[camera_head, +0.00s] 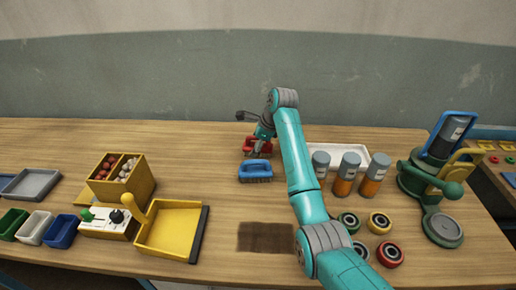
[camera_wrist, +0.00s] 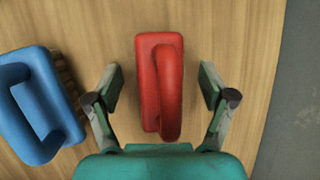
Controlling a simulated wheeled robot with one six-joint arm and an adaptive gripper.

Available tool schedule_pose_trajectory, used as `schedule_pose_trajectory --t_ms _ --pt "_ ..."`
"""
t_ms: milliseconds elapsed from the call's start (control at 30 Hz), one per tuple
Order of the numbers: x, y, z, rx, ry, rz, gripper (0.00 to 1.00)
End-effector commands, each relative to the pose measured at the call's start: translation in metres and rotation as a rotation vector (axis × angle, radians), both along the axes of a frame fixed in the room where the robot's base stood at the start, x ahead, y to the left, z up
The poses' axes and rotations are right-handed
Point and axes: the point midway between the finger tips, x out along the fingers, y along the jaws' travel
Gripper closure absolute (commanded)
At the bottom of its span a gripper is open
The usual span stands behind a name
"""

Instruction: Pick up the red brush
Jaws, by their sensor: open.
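The red brush (camera_wrist: 148,85) lies on the wooden table between my gripper's two fingers in the wrist view, with its looped handle facing up. There is a visible gap on each side of it. In the head view the red brush (camera_head: 248,144) is partly hidden behind my gripper (camera_head: 257,150). My gripper also shows in the wrist view (camera_wrist: 160,92), open with nothing held. A blue brush (camera_head: 256,170) lies nearer the front edge in the head view, and it shows to the left of the red brush in the wrist view (camera_wrist: 35,105).
A white tray (camera_head: 381,160) and several orange-and-grey canisters (camera_head: 345,175) stand right of my gripper. A yellow dustpan (camera_head: 170,228) and a yellow box (camera_head: 143,185) lie to the left. The table's back edge and the wall are close behind the red brush.

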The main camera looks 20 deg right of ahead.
Motion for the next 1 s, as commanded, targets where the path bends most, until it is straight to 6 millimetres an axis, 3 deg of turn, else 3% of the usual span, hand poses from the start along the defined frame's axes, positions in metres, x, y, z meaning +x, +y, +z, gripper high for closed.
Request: schedule_pose_trajectory --t_ms 100,133,400,733,1000 --pt "0.000 0.000 0.000 0.000 0.000 0.000 0.18" --pt "0.000 0.000 0.000 0.000 0.000 0.000 0.23" --pt "0.000 0.000 0.000 0.000 0.000 0.000 0.87" --pt "0.000 0.000 0.007 0.000 -0.002 0.001 0.88" --pt "0.001 0.000 0.053 0.000 -0.004 0.001 0.88"
